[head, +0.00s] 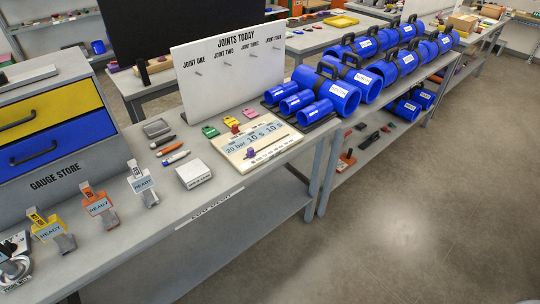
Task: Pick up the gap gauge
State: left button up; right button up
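I cannot tell for sure which thing is the gap gauge. A grey cabinet marked GAUGE STORE (55,180) stands at the left of the bench, with a yellow drawer (70,99) above a blue drawer (85,133). Both look shut, and their insides are hidden. In front stand small holders with READY tags: yellow (50,232), orange (97,205) and white (141,184). Small hand tools (172,149) lie on the bench to their right. Neither of my grippers is in view.
A grey dish (156,128), a small white box (194,174) and a printed board (255,141) lie on the bench. A white JOINTS TODAY panel (225,75) stands behind. Blue pipe fittings (330,90) fill the right side. The floor (420,210) at right is clear.

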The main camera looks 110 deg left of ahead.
aim_at(96, 204)
jog(key=u, duration=4.9)
jog(key=k, duration=0.3)
jog(key=u, duration=1.4)
jog(key=i, duration=0.8)
jog(key=z, duration=0.2)
